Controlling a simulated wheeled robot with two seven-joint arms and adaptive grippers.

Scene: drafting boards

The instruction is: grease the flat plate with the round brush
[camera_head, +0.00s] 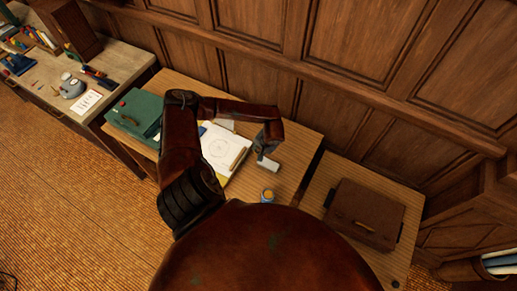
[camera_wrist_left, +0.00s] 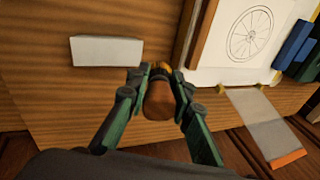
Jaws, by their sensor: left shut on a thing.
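My left gripper (camera_head: 266,147) is over the middle table. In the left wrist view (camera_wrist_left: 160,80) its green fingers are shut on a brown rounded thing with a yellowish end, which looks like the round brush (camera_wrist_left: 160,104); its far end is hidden. A pale grey flat slab, seemingly the flat plate (camera_head: 267,163), lies on the table just below the gripper. It also shows in the left wrist view (camera_wrist_left: 107,51), beside the fingers with a gap between. My right gripper is not in view.
A drawing board with a wheel drawing (camera_wrist_left: 250,35) lies beside the slab. A small blue and yellow jar (camera_head: 267,196) stands near the front edge. A green case (camera_head: 138,113) is at the left. A brown case (camera_head: 364,212) lies on the right table. Wood panelling closes the back.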

